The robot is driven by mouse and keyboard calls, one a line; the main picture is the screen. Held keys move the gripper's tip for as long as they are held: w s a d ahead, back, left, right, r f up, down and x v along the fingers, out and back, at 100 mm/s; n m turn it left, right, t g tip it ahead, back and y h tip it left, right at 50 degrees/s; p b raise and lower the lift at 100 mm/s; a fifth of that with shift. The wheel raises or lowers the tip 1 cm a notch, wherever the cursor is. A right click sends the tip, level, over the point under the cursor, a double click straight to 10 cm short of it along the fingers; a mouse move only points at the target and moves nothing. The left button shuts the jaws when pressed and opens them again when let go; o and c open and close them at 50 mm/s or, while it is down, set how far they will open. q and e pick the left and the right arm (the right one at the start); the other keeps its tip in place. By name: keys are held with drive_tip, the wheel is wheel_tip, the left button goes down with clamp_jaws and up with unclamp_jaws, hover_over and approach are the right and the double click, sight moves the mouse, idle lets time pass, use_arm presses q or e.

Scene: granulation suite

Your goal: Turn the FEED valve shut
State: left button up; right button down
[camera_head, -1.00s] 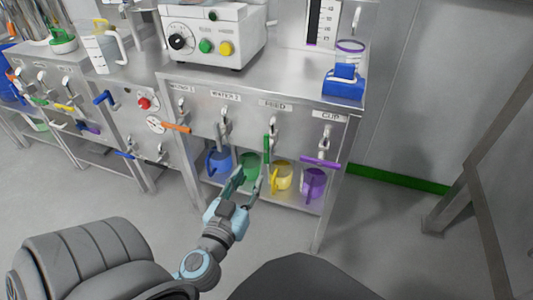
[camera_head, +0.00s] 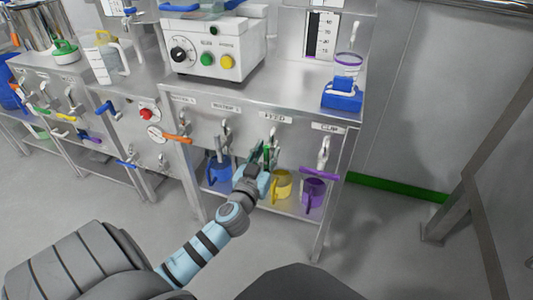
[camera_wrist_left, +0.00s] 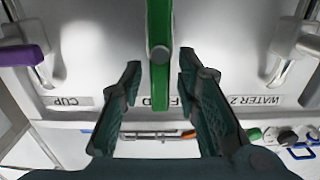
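The FEED valve is on the steel panel under the label FEED (camera_head: 273,117). Its green lever (camera_head: 267,150) hangs vertically and is partly hidden by my left gripper (camera_head: 261,156) in the head view. In the left wrist view, which is upside down, the green lever (camera_wrist_left: 160,35) runs vertically to a point between the two fingers. My left gripper (camera_wrist_left: 160,63) is open, with one dark green finger on each side of the lever. Gaps show between lever and fingers. My right gripper is not in view.
The CUP valve's purple lever (camera_head: 319,173) lies horizontal to the right, and an orange lever (camera_head: 177,139) lies to the left. A blue jug (camera_head: 219,171), a yellow jug (camera_head: 281,184) and a purple jug (camera_head: 313,190) stand on the shelf below. A control box (camera_head: 215,50) is on the bench.

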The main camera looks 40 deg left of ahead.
use_arm(q)
clamp_jaws()
drive_tip(key=shift+d+f+m, duration=0.1)
drive_tip(key=shift+d+m, duration=0.15)
drive_tip(key=shift+m, duration=0.75)
drive_tip(key=m, duration=0.2)
drive_tip(key=shift+w+d+f+m, duration=0.1)
drive_tip(key=shift+d+m, duration=0.2)
drive_tip(key=shift+w+d+f+m+p, duration=0.2)
drive_tip(key=shift+f+m, duration=0.25)
drive_tip(key=shift+m, duration=1.8)
drive_tip(key=shift+d+f+m+p, duration=0.1)
drive_tip(key=shift+d+f+m, duration=0.3)
drive_tip(key=shift+m, duration=1.8)
drive_tip(key=shift+w+d+f+m+p, duration=0.15)
drive_tip(key=shift+f+m, duration=0.35)
drive_tip(key=shift+m, duration=1.75)
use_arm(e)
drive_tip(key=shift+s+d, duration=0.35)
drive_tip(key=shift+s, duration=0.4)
use_arm(q)
drive_tip(key=shift+s, duration=0.1)
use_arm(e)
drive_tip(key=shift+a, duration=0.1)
